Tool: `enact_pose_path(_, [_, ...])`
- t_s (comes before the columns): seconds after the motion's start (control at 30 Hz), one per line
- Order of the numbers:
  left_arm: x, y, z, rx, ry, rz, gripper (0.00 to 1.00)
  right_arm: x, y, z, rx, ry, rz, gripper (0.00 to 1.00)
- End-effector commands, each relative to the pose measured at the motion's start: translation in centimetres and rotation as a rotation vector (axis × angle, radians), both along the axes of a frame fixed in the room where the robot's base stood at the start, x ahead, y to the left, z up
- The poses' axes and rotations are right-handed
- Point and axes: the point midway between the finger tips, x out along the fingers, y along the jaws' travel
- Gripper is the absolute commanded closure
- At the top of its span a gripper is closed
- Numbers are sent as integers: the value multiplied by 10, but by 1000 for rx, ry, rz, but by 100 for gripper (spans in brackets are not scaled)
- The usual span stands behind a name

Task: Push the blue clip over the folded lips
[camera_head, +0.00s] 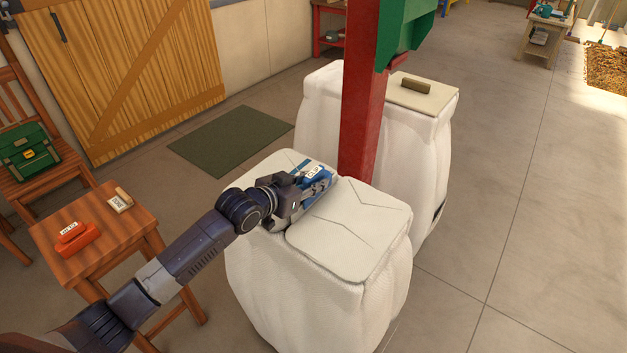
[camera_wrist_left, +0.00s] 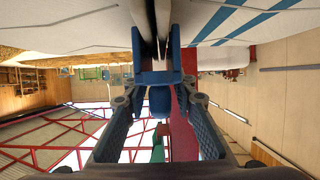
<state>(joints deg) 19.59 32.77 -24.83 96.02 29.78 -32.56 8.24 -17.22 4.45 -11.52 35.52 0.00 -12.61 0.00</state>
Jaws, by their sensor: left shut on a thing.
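The blue clip (camera_head: 318,172), with a white label reading CLIP, is held at the top of the near white sack (camera_head: 318,290). My left gripper (camera_head: 312,184) is shut on it, reaching in from the left. In the left wrist view, the blue clip (camera_wrist_left: 158,76) sits between the fingertips of my left gripper (camera_wrist_left: 158,98). Its two prongs point at the sack. The pale folded lips (camera_wrist_left: 153,22) run down between the prongs; how deep they sit in the clip I cannot tell. My right gripper is out of view.
A red post (camera_head: 358,110) rises just behind the clip. A second white sack (camera_head: 428,185) stands behind, with a wooden block (camera_head: 416,86) on top. A small wooden table (camera_head: 100,240) at left bears an orange-red tool (camera_head: 78,237) and a labelled block (camera_head: 121,201). Floor at right is clear.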

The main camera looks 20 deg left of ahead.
Motion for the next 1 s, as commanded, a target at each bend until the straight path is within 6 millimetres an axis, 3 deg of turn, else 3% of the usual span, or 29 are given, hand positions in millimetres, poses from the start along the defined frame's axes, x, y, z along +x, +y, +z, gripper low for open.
enact_pose_path(0.87, [0, 0, -18, 0, -1, 0, 100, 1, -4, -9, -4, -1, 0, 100])
enact_pose_path(0.9, [0, 0, -17, -1, -2, 0, 72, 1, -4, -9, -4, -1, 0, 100])
enact_pose_path(1.0, [0, 0, -17, 0, -1, 0, 61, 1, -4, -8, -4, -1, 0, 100])
